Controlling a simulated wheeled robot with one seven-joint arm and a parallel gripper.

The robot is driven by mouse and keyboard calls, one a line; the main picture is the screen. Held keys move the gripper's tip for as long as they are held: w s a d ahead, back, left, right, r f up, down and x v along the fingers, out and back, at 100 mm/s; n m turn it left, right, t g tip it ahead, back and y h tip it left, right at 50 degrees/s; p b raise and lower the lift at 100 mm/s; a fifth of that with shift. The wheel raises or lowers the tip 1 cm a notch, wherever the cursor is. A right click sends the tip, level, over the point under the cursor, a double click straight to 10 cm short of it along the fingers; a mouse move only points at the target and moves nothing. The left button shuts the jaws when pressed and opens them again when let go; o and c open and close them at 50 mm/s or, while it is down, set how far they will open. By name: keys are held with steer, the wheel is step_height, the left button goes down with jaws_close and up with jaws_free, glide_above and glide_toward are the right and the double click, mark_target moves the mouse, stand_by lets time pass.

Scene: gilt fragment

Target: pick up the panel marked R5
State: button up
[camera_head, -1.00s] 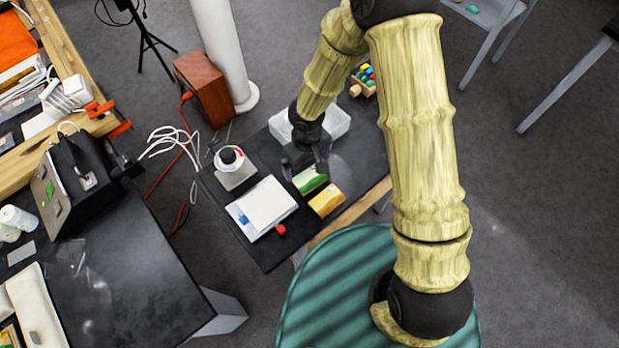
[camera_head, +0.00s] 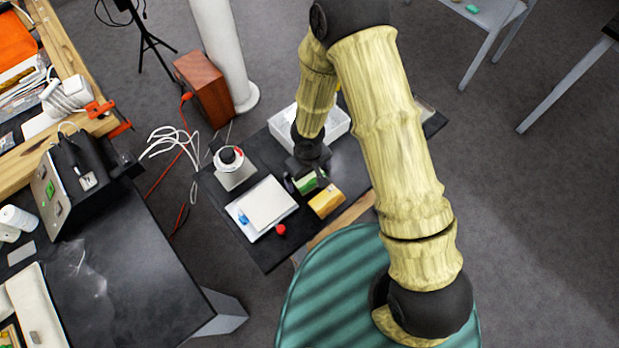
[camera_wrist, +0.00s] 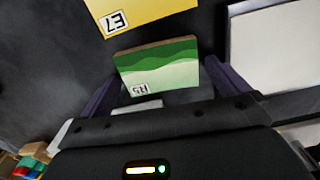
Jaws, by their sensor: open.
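The panel marked R5 is a green, wavy-banded block (camera_wrist: 158,68) with a white label, which reads upside down in the wrist view. In the head view the green panel (camera_head: 306,184) lies on the dark table, partly hidden by my gripper (camera_head: 307,181). In the wrist view my gripper (camera_wrist: 160,84) is open, with one finger on each side of the panel. I cannot tell whether the fingers touch it. A yellow panel marked E7 (camera_wrist: 150,14) lies beyond it in the wrist view; it also shows in the head view (camera_head: 327,201).
On the dark table (camera_head: 268,255), a white pad (camera_head: 265,206), a small red object (camera_head: 281,229) and a round knobbed device (camera_head: 229,157) sit left of the panels. A white tray (camera_head: 283,125) is behind my gripper. Loose white cables (camera_head: 170,142) lie beyond the table's left edge.

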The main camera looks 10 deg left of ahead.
mark_target(308, 177)
steer(key=c, duration=0.9)
steer(key=shift+c, duration=0.2)
step_height(308, 177, up, 10)
steer(key=shift+p, duration=0.4)
